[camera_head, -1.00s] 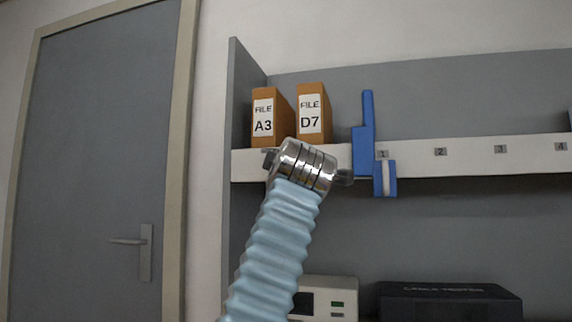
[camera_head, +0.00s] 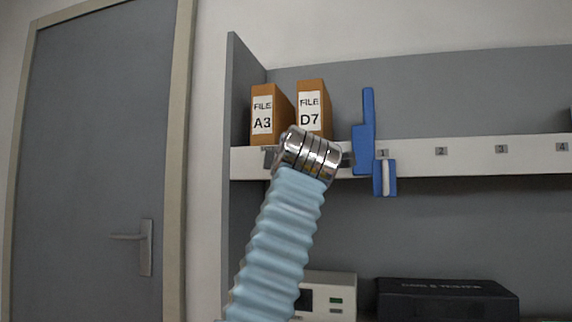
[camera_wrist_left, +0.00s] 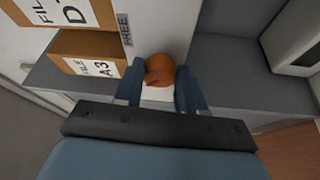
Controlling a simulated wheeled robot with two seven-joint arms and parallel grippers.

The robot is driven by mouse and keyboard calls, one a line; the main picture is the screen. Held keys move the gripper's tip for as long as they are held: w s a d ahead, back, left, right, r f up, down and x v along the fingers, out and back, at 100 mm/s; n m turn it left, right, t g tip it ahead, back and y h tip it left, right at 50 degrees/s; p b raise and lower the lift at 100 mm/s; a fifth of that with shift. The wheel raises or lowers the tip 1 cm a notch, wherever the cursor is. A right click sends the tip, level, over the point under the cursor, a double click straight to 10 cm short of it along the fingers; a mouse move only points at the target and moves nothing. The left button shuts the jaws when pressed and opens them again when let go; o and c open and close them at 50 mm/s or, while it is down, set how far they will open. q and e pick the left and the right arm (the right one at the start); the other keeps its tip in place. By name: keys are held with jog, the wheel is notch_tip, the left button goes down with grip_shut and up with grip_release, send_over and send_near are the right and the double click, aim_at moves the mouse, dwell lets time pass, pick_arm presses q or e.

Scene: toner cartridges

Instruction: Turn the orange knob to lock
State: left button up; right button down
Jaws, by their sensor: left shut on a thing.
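The orange knob (camera_wrist_left: 160,70) shows in the left wrist view, between the two blue fingers of my left gripper (camera_wrist_left: 160,82), which is shut on it. A dark mark shows on the knob's lower side. A grey label reading FREE (camera_wrist_left: 124,28) is just up and left of the knob on the white surface. In the head view my left gripper (camera_head: 385,178) is at the white shelf edge (camera_head: 470,160), under the label 1; the knob is hidden there. My right gripper is in neither view.
Two brown file boxes, A3 (camera_head: 262,115) and D7 (camera_head: 310,108), stand on the shelf left of my gripper. Below are a white device (camera_head: 333,280) and a black box (camera_head: 445,297). A grey door (camera_head: 90,150) is at left.

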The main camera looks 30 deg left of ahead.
pick_arm(q)
jog(key=o, duration=1.1)
jog(key=shift+c, duration=0.2)
jog(key=b+v, duration=0.4)
jog(key=v, duration=0.9)
jog(key=shift+s+b, duration=0.35)
jog(key=shift+b, duration=0.05)
jog(key=shift+d, duration=0.15)
